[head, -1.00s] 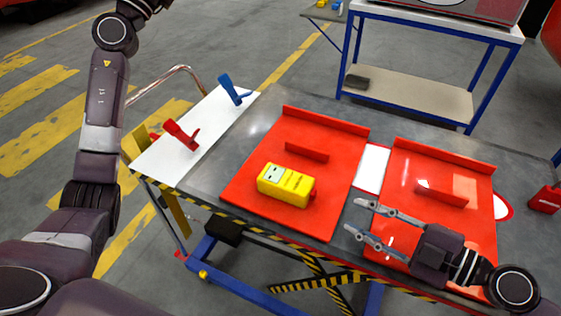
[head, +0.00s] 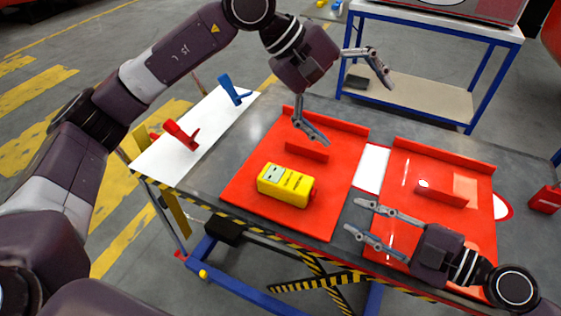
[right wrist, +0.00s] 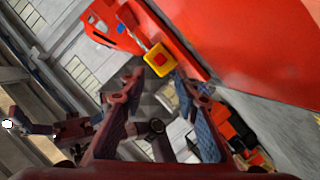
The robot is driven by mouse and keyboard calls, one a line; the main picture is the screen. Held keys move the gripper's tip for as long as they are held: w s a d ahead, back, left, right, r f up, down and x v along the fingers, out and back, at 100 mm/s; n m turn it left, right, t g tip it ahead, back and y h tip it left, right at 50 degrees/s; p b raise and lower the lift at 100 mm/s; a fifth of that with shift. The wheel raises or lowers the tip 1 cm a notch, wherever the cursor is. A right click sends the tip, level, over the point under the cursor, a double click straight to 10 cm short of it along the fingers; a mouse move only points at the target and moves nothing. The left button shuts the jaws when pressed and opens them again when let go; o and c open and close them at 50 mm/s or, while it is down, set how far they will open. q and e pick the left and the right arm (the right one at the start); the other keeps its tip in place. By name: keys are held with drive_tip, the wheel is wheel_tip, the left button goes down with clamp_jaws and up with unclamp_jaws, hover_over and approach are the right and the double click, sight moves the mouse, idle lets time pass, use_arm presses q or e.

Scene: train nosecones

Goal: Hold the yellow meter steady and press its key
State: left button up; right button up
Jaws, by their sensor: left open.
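The yellow meter (head: 286,185) lies on the left red panel, with a pale display at its left end and a red key (head: 314,190) on its right end. In the right wrist view its yellow end (right wrist: 149,61) with the red key (right wrist: 159,58) shows ahead between the fingers. My left gripper (head: 357,113) is open and empty, above and beyond the meter near the panel's far edge. My right gripper (head: 352,215) is open and empty, to the right of the meter, fingers pointing at its key end, apart from it.
The left red panel (head: 254,184) has a raised far edge and a small red block (head: 307,151) behind the meter. A second red panel (head: 408,190) lies under my right arm. A red clamp (head: 181,134) and a blue clamp (head: 232,89) stand on the white board.

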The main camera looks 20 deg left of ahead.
use_arm(q)
drive_tip(key=s+a+f+m+g+y, duration=0.1)
drive_tip(key=s+a+f+m+y, duration=0.3)
drive_tip(key=f, duration=0.2)
drive_tip(key=m+g+y, duration=0.2)
drive_tip(key=m+y, duration=0.2)
hover_over(280, 187)
wheel_tip(280, 187, down, 4)
drive_tip(key=shift+f, duration=0.4)
wheel_tip(280, 187, down, 7)
drive_tip(key=c, duration=1.4)
use_arm(e)
drive_tip(key=shift+f, duration=0.15)
